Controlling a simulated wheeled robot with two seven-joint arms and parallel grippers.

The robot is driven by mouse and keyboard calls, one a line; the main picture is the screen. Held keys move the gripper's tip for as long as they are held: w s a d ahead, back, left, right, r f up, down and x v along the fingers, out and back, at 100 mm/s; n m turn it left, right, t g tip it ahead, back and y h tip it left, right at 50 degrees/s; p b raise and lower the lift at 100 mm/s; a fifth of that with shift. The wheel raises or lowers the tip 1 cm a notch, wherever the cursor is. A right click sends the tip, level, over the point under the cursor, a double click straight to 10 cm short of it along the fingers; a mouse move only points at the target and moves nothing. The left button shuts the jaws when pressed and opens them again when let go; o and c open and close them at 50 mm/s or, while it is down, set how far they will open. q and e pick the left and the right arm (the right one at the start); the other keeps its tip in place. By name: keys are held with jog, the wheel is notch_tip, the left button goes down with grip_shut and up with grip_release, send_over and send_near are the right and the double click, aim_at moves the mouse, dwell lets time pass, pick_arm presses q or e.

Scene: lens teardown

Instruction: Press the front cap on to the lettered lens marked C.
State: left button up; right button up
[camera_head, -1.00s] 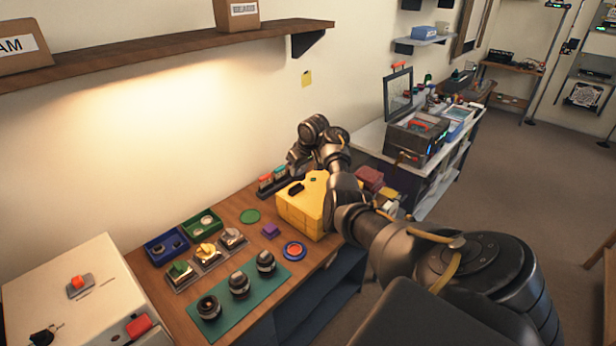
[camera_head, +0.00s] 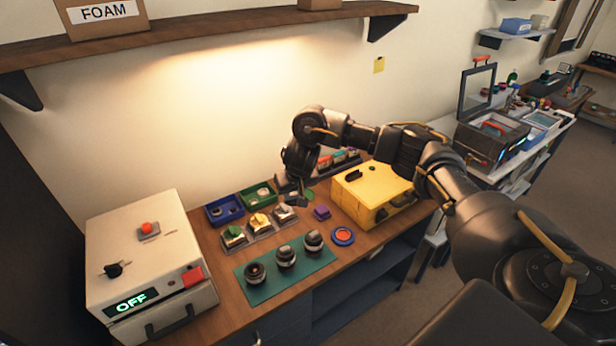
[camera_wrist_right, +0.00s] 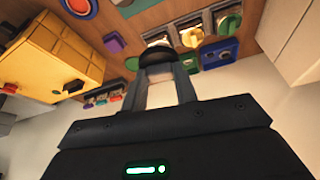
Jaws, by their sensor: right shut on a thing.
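Three dark lenses stand upright on a teal mat (camera_head: 262,292): a left one (camera_head: 255,273), a middle one (camera_head: 286,256) and a right one (camera_head: 313,241). Their letters are too small to read, so I cannot tell which is C. My right gripper (camera_head: 296,194) is above the bench, behind the lenses and left of the yellow case. In the right wrist view its fingers (camera_wrist_right: 163,85) are shut on a dark round piece (camera_wrist_right: 157,56), which looks like the front cap. It is apart from the lenses. My left gripper is out of view.
The yellow case (camera_head: 372,200) stands right of my gripper. A purple block (camera_head: 321,212) and a red-and-blue button (camera_head: 343,236) lie near the lenses. Blue (camera_head: 224,212) and green (camera_head: 258,194) trays stand behind, and a white machine reading OFF (camera_head: 150,250) stands left.

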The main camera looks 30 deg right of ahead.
jog(key=s+a+r+n+y, duration=0.2)
jog(key=s+a+r+n, duration=0.25)
jog(key=a, duration=0.25)
jog(key=s+a+r+n+y, duration=0.1)
jog(key=s+a+r+n, duration=0.35)
jog(key=a, duration=0.25)
jog(key=s+d+f+n+g+y+b, duration=0.1)
jog(key=s+d+f+n+g+b, duration=0.1)
jog(key=s+f+n+b, duration=0.45)
notch_tip(320, 180, down, 10)
jog(key=s+m+b, duration=0.1)
jog(key=m+b, duration=0.1)
jog(key=b, duration=0.6)
jog(key=shift+s+r+y, duration=0.25)
jog(key=shift+s+y, duration=0.05)
jog(key=shift+a, duration=0.15)
